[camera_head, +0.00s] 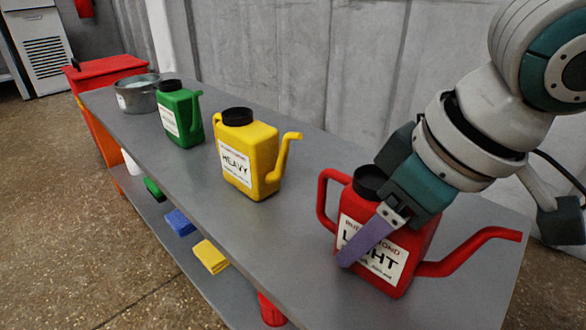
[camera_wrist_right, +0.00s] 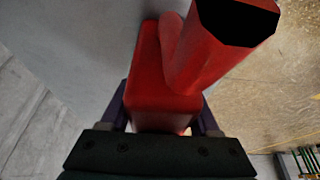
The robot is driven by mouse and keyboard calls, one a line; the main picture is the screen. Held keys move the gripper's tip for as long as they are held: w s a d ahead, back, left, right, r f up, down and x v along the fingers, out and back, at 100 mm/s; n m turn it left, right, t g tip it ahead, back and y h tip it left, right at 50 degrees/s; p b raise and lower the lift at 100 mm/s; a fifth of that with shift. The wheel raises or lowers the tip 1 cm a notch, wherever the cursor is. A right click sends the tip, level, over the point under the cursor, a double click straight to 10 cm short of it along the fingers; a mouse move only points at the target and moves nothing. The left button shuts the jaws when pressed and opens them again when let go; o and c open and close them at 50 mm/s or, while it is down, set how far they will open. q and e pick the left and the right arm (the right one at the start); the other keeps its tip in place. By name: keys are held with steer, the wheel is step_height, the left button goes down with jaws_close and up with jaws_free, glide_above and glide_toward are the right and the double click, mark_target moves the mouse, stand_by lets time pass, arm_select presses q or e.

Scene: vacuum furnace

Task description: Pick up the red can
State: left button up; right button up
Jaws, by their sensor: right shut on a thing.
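The red can (camera_head: 400,238) with a black cap, a side handle, a long spout and a white label reading "LIGHT" stands at the near right end of the grey table (camera_head: 300,240). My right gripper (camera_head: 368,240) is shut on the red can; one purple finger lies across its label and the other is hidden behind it. In the right wrist view the red can (camera_wrist_right: 162,75) sits between the two fingers, with a wide red tube with a dark opening beside it. The can looks upright. I cannot tell whether it touches the table. My left gripper is out of view.
A yellow can (camera_head: 250,165), a green can (camera_head: 182,118) and a metal bucket (camera_head: 137,95) stand farther along the table. A lower shelf holds yellow (camera_head: 210,257), blue (camera_head: 180,221) and green (camera_head: 153,188) items. A concrete wall (camera_head: 300,70) stands behind the table.

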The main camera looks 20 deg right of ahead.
jaws_close()
steer(key=shift+r, duration=0.1)
stand_by(0.3)
